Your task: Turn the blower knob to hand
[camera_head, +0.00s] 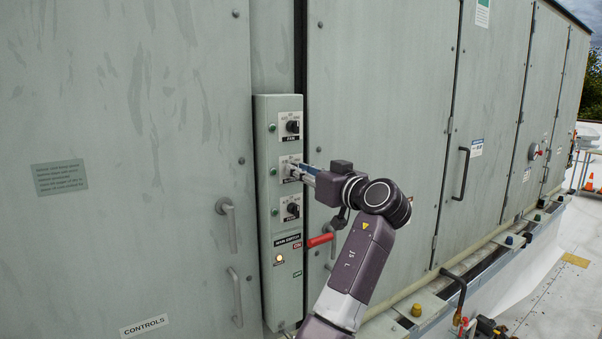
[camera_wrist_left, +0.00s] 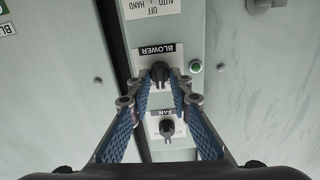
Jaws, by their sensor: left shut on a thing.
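The blower knob (camera_wrist_left: 160,74) is a black rotary knob on a white plate labelled BLOWER, upside down in the left wrist view. It is the middle of three knobs on the grey control box in the head view, where my gripper mostly covers it. My left gripper (camera_wrist_left: 161,82) has its blue-padded fingers on either side of the knob and is shut on it. In the head view, the left gripper (camera_head: 295,168) reaches the middle plate from the right. The knob's pointer direction is too small to tell. My right gripper is in neither view.
The fan knob (camera_head: 292,126) sits above and another knob (camera_head: 292,209) below on the control box (camera_head: 264,215). A red-handled main switch (camera_head: 320,240) sticks out to the right below my gripper. Door handles (camera_head: 228,222) stand out from the panels.

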